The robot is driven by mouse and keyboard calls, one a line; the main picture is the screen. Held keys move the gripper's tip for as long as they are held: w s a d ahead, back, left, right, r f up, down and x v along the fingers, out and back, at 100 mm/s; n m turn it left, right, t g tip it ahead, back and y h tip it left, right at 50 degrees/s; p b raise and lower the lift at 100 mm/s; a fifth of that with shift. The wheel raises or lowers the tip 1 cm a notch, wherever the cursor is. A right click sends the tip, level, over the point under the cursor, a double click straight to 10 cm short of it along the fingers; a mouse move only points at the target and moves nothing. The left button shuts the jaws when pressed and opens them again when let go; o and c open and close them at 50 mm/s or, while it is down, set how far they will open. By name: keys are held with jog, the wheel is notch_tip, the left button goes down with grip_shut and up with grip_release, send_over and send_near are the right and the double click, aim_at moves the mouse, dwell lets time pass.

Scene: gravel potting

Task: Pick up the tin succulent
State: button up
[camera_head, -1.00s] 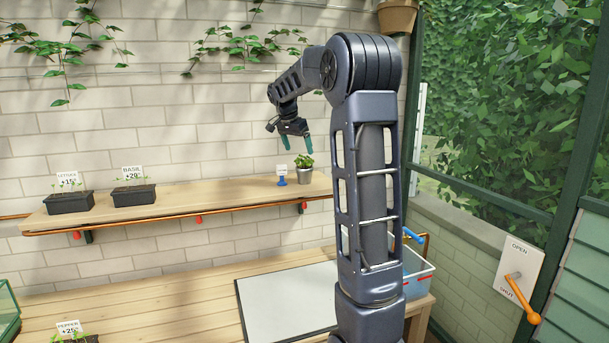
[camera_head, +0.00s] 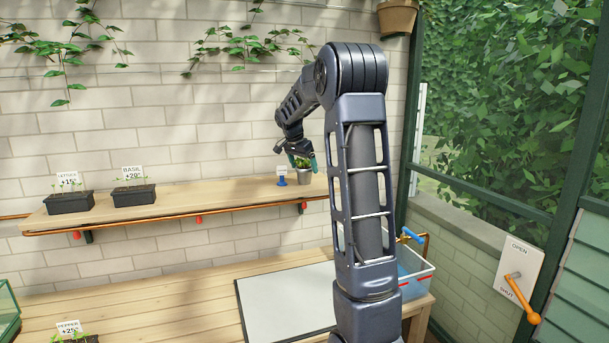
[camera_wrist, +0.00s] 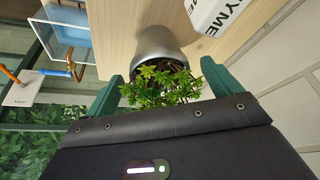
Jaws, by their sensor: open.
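The tin succulent (camera_head: 304,172) is a small green plant in a silvery tin pot, standing on the wooden shelf near its right end. In the wrist view the tin succulent (camera_wrist: 158,48) shows its pot upper centre, with the leaves towards the gripper. My gripper (camera_head: 302,161) is at the plant, just above the pot. In the wrist view the green fingers of my gripper (camera_wrist: 160,80) are apart, one on each side of the leaves and pot rim. I cannot tell whether either finger touches the pot.
Lettuce (camera_head: 69,203) and basil (camera_head: 134,195) trays sit further left on the shelf (camera_head: 220,195). The brick wall is close behind.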

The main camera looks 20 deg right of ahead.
jog(key=shift+x, duration=1)
jog(key=c, duration=1.1)
jog(key=shift+c, duration=0.2)
